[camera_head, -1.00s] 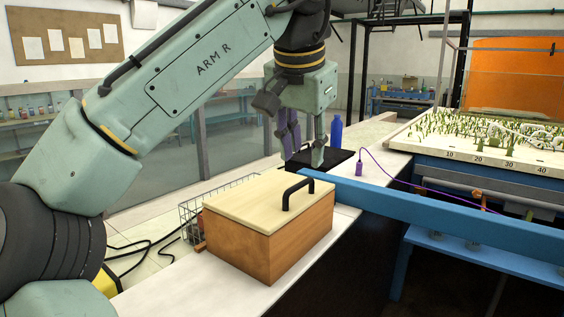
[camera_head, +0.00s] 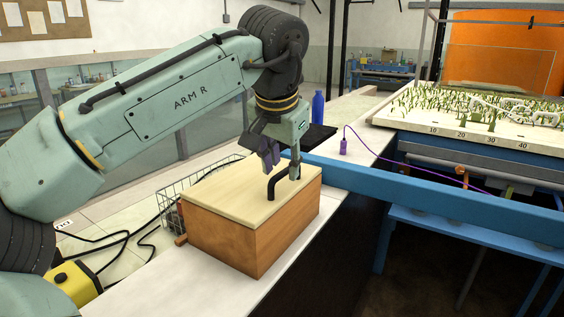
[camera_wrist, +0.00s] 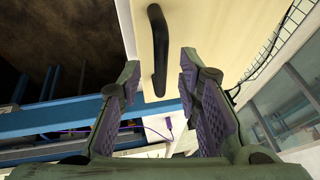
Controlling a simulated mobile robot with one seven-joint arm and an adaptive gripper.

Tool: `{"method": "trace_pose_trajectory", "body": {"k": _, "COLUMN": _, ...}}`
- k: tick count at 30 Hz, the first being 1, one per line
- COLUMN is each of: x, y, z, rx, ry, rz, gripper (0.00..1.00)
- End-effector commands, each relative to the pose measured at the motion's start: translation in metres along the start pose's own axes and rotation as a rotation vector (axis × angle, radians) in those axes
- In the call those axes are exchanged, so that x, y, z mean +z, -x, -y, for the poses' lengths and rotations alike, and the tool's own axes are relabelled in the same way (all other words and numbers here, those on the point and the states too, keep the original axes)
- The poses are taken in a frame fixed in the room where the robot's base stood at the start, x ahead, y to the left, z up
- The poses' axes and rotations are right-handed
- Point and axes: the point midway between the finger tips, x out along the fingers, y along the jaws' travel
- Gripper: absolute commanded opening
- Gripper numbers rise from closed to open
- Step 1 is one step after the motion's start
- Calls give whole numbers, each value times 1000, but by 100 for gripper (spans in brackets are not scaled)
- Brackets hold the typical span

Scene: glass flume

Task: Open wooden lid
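The wooden box (camera_head: 225,237) stands on the white bench with its pale wooden lid (camera_head: 222,192) shut. A black bar handle (camera_head: 271,187) rises from the lid's right part. My gripper (camera_head: 282,168) is open above the lid at the handle, pointing down. In the wrist view, the black handle (camera_wrist: 157,45) lies lengthwise, in line with the gap between the open fingers of my gripper (camera_wrist: 159,72). The fingers show no contact with it. Whether the handle is between the fingertips or just beyond them is hard to tell. The pale lid (camera_wrist: 205,30) fills the top of that view.
A wire basket (camera_head: 172,205) stands left of the box. A blue beam (camera_head: 400,195) runs close by on the right. The bench front is clear.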

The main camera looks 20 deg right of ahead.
Motion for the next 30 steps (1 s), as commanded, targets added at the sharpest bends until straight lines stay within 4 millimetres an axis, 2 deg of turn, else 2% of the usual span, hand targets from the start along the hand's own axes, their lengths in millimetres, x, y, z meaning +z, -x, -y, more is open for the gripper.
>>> {"method": "trace_pose_trajectory", "body": {"k": 4, "x": 0, "y": -7, "z": 0, "rx": 0, "ry": 1, "rz": -1, "gripper": 32}}
{"method": "trace_pose_trajectory", "body": {"k": 11, "x": 0, "y": -8, "z": 0, "rx": 0, "ry": 0, "rz": -1, "gripper": 32}}
{"method": "trace_pose_trajectory", "body": {"k": 25, "x": 0, "y": -7, "z": 0, "rx": 0, "ry": 0, "rz": -1, "gripper": 1}}
{"method": "trace_pose_trajectory", "body": {"k": 30, "x": 0, "y": -7, "z": 0, "rx": 0, "ry": 0, "rz": -1, "gripper": 0}}
